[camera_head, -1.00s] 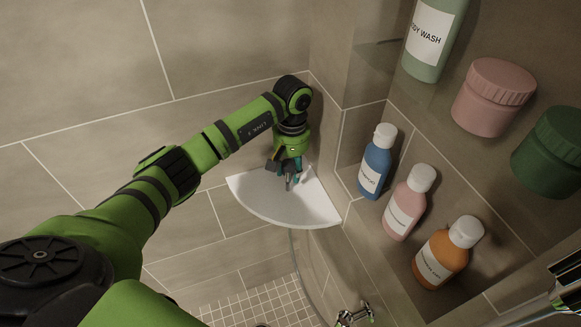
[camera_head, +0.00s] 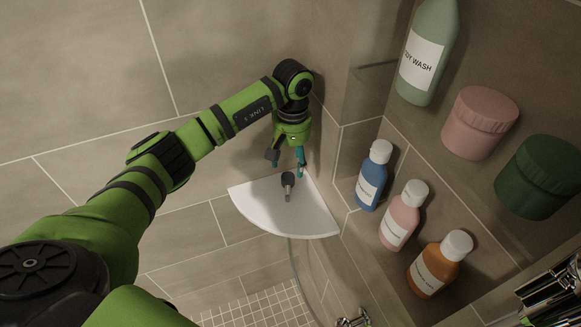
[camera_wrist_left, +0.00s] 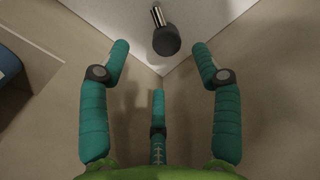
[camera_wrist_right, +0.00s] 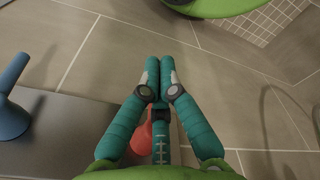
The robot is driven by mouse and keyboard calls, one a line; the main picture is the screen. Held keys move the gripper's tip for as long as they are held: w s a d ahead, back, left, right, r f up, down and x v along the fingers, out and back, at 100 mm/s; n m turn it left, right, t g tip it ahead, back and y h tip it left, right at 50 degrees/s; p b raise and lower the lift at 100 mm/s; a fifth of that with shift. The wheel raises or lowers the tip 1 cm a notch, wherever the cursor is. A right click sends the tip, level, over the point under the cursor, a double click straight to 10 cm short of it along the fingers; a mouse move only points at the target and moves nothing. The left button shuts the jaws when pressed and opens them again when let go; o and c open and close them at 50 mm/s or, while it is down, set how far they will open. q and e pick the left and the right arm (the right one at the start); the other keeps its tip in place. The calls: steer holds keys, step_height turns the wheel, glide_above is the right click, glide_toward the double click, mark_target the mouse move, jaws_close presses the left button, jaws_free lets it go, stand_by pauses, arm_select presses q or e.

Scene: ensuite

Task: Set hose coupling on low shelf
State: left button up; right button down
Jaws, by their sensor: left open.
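The hose coupling (camera_head: 288,186), with a dark grey end and a metal stem, is on the white quarter-round corner shelf (camera_head: 258,208). My left gripper (camera_head: 287,162) is open and empty just above and behind it, with its fingers apart from it. In the left wrist view the coupling (camera_wrist_left: 165,40) lies beyond the spread fingertips, near the shelf's corner. My right gripper (camera_wrist_right: 160,65) has its fingers together in the right wrist view, with nothing visible between them.
A niche on the right holds a blue bottle (camera_head: 372,178), a pink bottle (camera_head: 402,217) and an orange bottle (camera_head: 438,266). Above are a body wash bottle (camera_head: 427,55), a pink jar (camera_head: 478,124) and a green jar (camera_head: 540,178). Tiled walls flank the shelf closely.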

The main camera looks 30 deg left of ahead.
mark_target(291, 177)
arm_select(q)
step_height(291, 177, up, 5)
steer(key=shift+w+f+p, duration=0.1)
steer(key=shift+f+p, duration=0.05)
steer(key=shift+p, duration=0.45)
